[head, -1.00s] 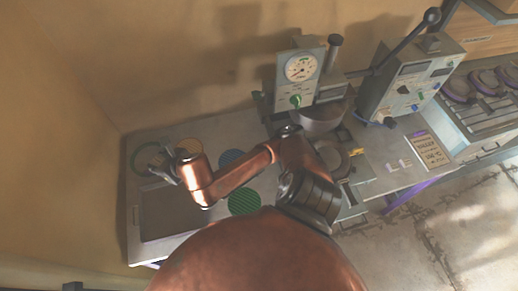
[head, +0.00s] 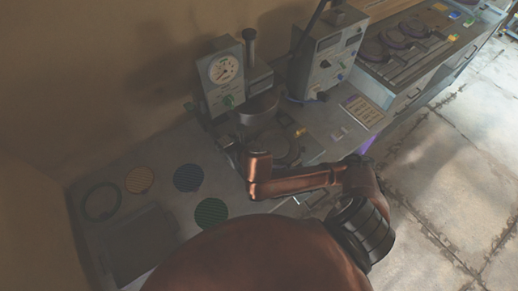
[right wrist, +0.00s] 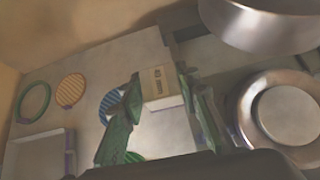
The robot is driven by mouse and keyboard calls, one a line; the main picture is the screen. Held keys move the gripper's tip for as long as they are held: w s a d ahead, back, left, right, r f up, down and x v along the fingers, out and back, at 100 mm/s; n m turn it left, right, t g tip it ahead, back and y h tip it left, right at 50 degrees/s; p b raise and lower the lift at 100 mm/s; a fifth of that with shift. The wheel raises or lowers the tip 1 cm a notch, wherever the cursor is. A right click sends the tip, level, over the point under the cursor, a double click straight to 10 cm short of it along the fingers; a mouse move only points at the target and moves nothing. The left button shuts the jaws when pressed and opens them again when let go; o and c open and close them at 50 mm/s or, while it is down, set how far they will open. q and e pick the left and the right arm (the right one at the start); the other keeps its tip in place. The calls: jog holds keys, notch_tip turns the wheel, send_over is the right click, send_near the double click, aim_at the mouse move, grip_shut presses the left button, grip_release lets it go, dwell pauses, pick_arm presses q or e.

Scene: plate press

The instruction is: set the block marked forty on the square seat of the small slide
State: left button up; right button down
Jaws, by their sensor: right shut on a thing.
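My right gripper (head: 231,152) is over the bench in front of the press, at the left end of my copper-coloured arm. In the right wrist view its green fingers (right wrist: 165,115) are shut on a pale block (right wrist: 157,82). A small dark mark shows on the block's tan face, too blurred to read. In the head view the block cannot be made out. I cannot clearly pick out the small slide or its square seat. A round metal ring with a paler disc (right wrist: 287,115) lies right of the fingers, below the press. My left gripper is not in view.
The press with a dial gauge (head: 224,70) and a metal cup (head: 258,108) stands behind the gripper. A control box (head: 326,58) is to its right.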

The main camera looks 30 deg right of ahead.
jog(key=s+a+f+p, duration=0.2)
jog(key=s+f+p, duration=0.35)
jog(key=f, duration=0.35)
jog(key=b, duration=0.2)
send_over(215, 167)
notch_tip(215, 167, down, 9)
jog(key=shift+s+f, duration=0.15)
jog(key=shift+f+b, duration=0.3)
jog(key=shift+f, duration=1.45)
jog(key=shift+w, duration=0.2)
jog(key=shift+f, duration=0.1)
jog(key=c, duration=1.5)
grip_release()
jog(key=shift+o, duration=0.2)
